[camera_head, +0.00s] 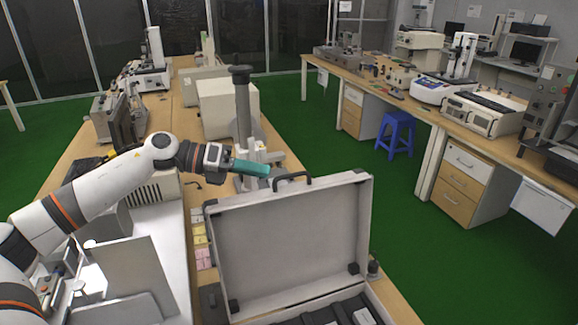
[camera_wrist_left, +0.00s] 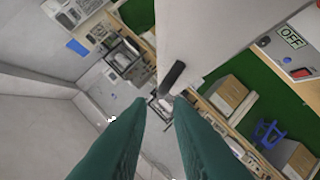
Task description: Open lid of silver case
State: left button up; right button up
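The silver case's lid (camera_head: 290,245) stands raised, with its pale inner side facing the head camera. The case's lower part (camera_head: 345,308) is partly cut off by the bottom edge, and dark contents show in it. A dark handle (camera_head: 293,181) is on the lid's top edge. My left gripper (camera_head: 268,170) has teal fingers, just behind and left of the handle. In the left wrist view the two fingers (camera_wrist_left: 161,99) are apart with nothing between them. Whether they touch the lid is not clear. My right gripper is out of view.
Small yellow and pink blocks (camera_head: 202,243) lie left of the case. A grey column instrument (camera_head: 243,115) stands just behind my left gripper. A beige box (camera_head: 215,108) is farther back. Green floor (camera_head: 425,235) lies open to the right, with a blue stool (camera_head: 396,131).

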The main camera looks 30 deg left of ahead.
aim_at(290, 176)
pick_arm(q)
jog(key=p+x, duration=0.2)
jog(key=x, duration=0.4)
jog(key=shift+w, duration=0.3)
jog(key=shift+w+d+f+p, duration=0.1)
jog(key=shift+d+p, duration=0.15)
jog(key=shift+d, duration=0.05)
jog(key=shift+w+d+f+p, duration=0.1)
jog(key=shift+w+d+p, duration=0.1)
jog(key=shift+d, duration=0.15)
jog(key=shift+f, duration=0.1)
grip_shut()
